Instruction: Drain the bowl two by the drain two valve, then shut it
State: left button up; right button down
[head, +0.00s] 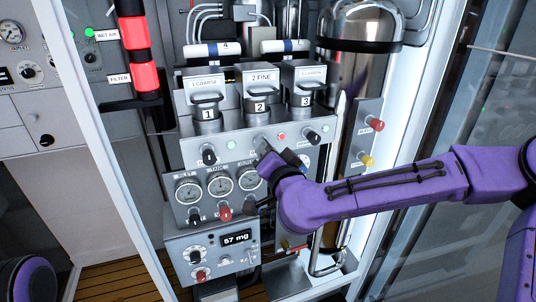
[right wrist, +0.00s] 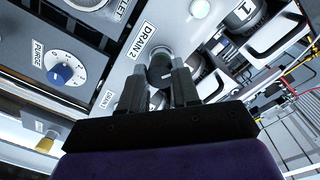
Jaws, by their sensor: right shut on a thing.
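Bowl two (head: 259,107) is the middle of three metal filter bowls under the caps, below the "2 FINE" housing. My right gripper (head: 264,152) reaches in from the right to the panel strip just below it. In the right wrist view my right gripper (right wrist: 159,84) is shut on the dark round drain two valve knob (right wrist: 160,68), beside the "DRAIN 2" label (right wrist: 142,40). A pale mark shows on the knob's face. In the head view the gripper and wrist hide most of this knob. My left gripper is not in view.
Neighbouring black knobs sit on the same strip, at left (head: 208,154) and right (head: 312,137). Gauges (head: 220,184) and a "57 mg" display (head: 236,239) are below. A purge dial (right wrist: 61,73) is close to the gripper. A steel tank (head: 357,70) stands at right.

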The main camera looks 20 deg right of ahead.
jog(key=shift+m+y+b, duration=0.3)
jog(key=shift+m+b, duration=2.25)
jog(key=shift+m, duration=3.15)
jog(key=shift+r, duration=0.1)
jog(key=c, duration=0.8)
grip_release()
